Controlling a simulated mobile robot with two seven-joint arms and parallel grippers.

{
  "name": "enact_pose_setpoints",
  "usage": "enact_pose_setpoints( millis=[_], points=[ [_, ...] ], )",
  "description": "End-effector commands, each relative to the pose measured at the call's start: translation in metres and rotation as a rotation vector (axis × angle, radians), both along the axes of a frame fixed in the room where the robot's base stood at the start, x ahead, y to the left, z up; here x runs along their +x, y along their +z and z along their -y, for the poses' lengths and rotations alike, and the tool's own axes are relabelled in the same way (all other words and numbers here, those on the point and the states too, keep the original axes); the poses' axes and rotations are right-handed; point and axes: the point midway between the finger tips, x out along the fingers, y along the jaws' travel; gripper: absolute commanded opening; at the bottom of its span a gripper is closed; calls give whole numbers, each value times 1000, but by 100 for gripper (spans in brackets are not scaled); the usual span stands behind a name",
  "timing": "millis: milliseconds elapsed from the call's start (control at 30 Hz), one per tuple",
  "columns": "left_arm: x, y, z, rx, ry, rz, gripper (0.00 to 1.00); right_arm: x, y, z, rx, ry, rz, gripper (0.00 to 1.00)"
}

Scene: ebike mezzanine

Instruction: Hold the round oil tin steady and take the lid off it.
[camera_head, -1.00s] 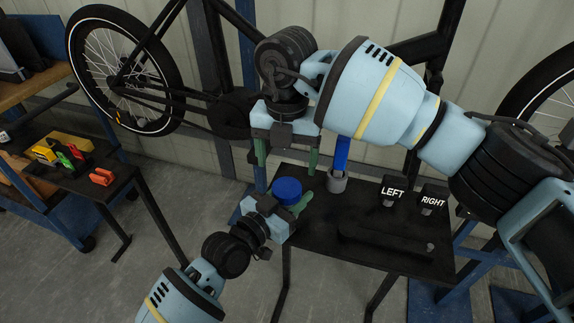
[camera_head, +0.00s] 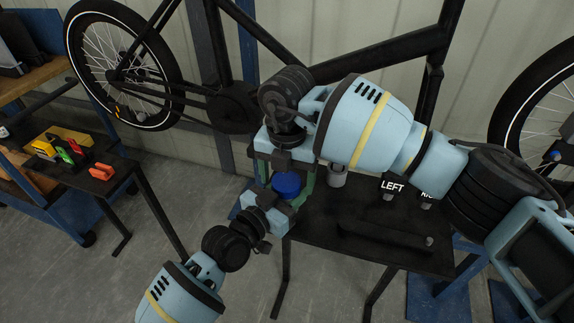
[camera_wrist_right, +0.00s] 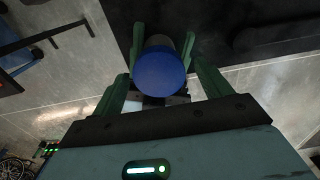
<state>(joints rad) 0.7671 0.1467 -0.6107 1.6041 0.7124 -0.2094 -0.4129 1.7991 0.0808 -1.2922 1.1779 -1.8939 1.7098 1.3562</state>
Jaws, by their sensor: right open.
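The round oil tin has a blue lid (camera_head: 286,185), which shows near the left end of the dark table. In the right wrist view, the blue lid (camera_wrist_right: 159,70) faces me and a small part of the greyish tin body (camera_wrist_right: 158,40) shows behind it. My left gripper (camera_head: 284,204) reaches in from the lower left; its green fingers flank the tin body below the lid and look closed on it. My right gripper (camera_head: 285,177) points down over the tin, open, with one green finger on each side of the lid. Finger contact with the lid cannot be told.
The dark table (camera_head: 385,246) carries a grey cup (camera_head: 337,178) close to my right arm, and LEFT (camera_head: 392,187) and RIGHT labels. A long dark tray lies in front. A bicycle stands behind. A side table with coloured tools (camera_head: 70,152) is at the left.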

Motion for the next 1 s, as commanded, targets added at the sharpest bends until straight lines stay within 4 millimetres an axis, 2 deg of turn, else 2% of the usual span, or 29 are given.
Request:
enact_pose_setpoints(
  millis=[333,667,767,1000],
  points=[
    [0,0,0,1,0,-1,0,0,-4,0,0,0,0,76],
    [0,0,-1,1,1,-1,0,0,-4,0,-1,0,0,33],
    [0,0,-1,1,1,-1,0,0,-3,0,-1,15,0,32],
    [1,0,-1,1,2,-1,0,0,-3,1,-2,230,-1,32]
  ],
)
